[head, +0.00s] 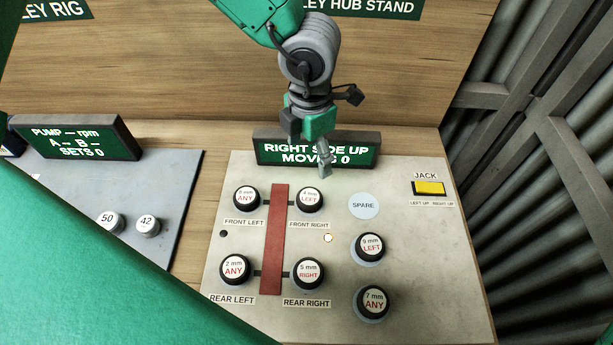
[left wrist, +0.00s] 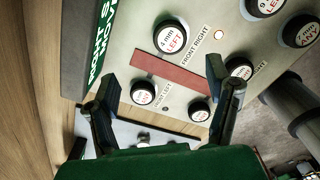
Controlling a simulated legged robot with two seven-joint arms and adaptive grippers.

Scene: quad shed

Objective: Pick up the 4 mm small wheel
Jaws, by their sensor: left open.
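The 4 mm small wheel is a black knob with a white cap marked LEFT (head: 310,199), seated at the front right place on the pale board (head: 405,250). It also shows in the left wrist view (left wrist: 171,38), where its 4 mm mark is clearer. My left gripper (head: 325,168) is above the board, just beyond the wheel and slightly right of it. In the left wrist view my left gripper (left wrist: 161,76) is open, its fingers apart and empty, with the red bar (left wrist: 168,73) showing between them. My right gripper is not in view.
Other wheels stand nearby: front left (head: 246,198), rear left (head: 236,269), rear right (head: 308,272), 9 mm (head: 370,247) and 7 mm (head: 373,303). The SPARE disc (head: 364,205) is bare. A sign (head: 270,152) stands behind; a yellow JACK button (head: 429,188) is right.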

